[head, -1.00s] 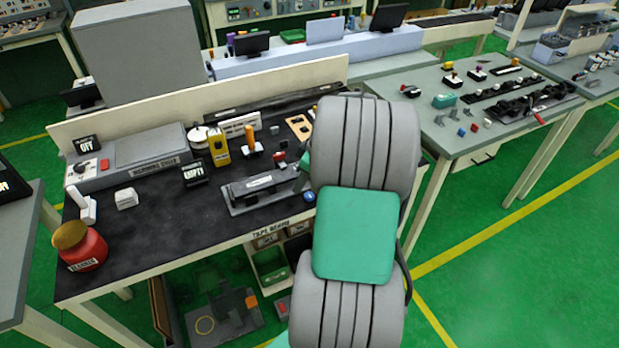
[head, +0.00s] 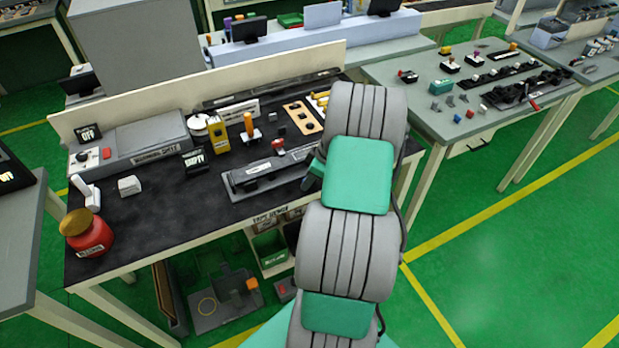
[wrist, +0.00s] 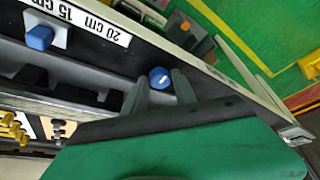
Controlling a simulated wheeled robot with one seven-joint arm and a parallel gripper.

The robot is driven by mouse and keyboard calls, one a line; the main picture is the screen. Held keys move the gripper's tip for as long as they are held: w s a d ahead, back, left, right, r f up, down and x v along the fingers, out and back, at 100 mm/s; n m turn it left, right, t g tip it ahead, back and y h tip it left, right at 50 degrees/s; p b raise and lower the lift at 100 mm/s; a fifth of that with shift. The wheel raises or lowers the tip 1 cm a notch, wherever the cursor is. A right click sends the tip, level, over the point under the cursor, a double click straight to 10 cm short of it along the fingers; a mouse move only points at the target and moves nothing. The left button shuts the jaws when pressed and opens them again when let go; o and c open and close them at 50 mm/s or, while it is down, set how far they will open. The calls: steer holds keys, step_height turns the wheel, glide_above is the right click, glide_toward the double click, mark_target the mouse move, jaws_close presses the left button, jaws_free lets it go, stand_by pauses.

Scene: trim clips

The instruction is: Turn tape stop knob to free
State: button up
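A round blue knob (wrist: 160,76) with a white line on its face shows in the wrist view, near the bench's front edge. My gripper (wrist: 161,86) is open, with one dark finger on each side of the knob. I cannot tell whether the fingers touch it. A second blue piece (wrist: 40,38) stands beside the white length label reading 20 cm and 15 cm. In the head view the long grey tape fixture (head: 240,187) lies on the black bench, and my arm hides its right end and the round knob.
A grey table (head: 440,130) with small parts is to the right.

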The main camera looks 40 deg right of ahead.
jaws_close()
